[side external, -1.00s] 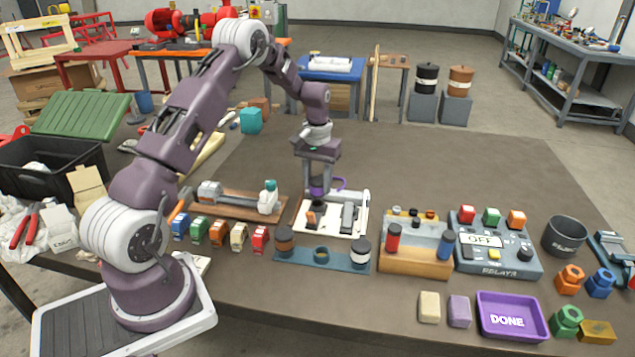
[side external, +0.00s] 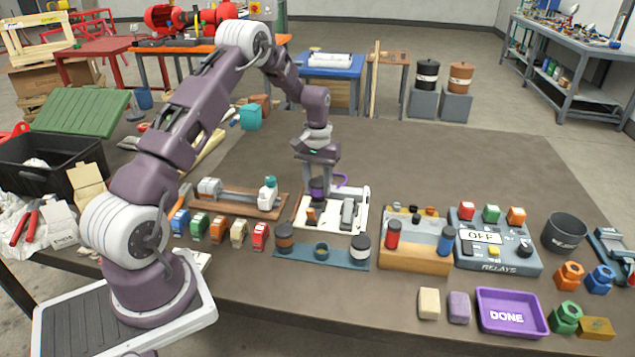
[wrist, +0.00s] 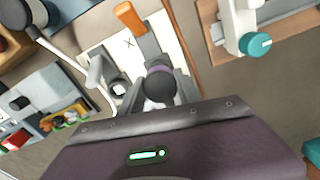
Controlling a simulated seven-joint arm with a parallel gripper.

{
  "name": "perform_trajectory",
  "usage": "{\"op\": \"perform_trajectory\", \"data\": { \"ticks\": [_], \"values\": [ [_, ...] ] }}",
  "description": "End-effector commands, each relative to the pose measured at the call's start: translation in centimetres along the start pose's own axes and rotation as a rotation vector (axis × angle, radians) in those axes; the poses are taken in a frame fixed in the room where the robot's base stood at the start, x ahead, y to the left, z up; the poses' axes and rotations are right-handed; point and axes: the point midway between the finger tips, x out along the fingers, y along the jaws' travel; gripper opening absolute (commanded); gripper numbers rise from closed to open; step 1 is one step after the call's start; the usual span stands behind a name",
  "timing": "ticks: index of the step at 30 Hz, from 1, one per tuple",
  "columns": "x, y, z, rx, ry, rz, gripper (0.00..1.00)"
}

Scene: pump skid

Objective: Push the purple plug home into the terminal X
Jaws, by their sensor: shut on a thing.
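My gripper (side external: 318,187) is shut on the purple plug (side external: 317,183), upright at the back left of a white board (side external: 356,194). In the wrist view the plug shows as a dark round end with a purple band (wrist: 160,71) between the grey fingers. The white board (wrist: 104,32) there carries an X mark (wrist: 129,43) beyond the plug. The plug's lower end and the terminal opening are hidden, so I cannot tell how deep it sits.
On the board are an orange-ended grey part (wrist: 130,17) and a grey block (side external: 348,212). A wooden rail fixture (side external: 240,201) stands close on the left and a blue strip with posts (side external: 321,254) in front. The table behind is clear.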

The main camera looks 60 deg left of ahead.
Motion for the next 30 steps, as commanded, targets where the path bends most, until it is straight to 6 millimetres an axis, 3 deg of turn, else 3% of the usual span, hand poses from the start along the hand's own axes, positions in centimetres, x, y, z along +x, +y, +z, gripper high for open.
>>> {"op": "perform_trajectory", "data": {
  "ticks": [30],
  "values": [
    [1.8,0.0,0.0,0.000,0.000,0.000,0.00]
  ]
}}
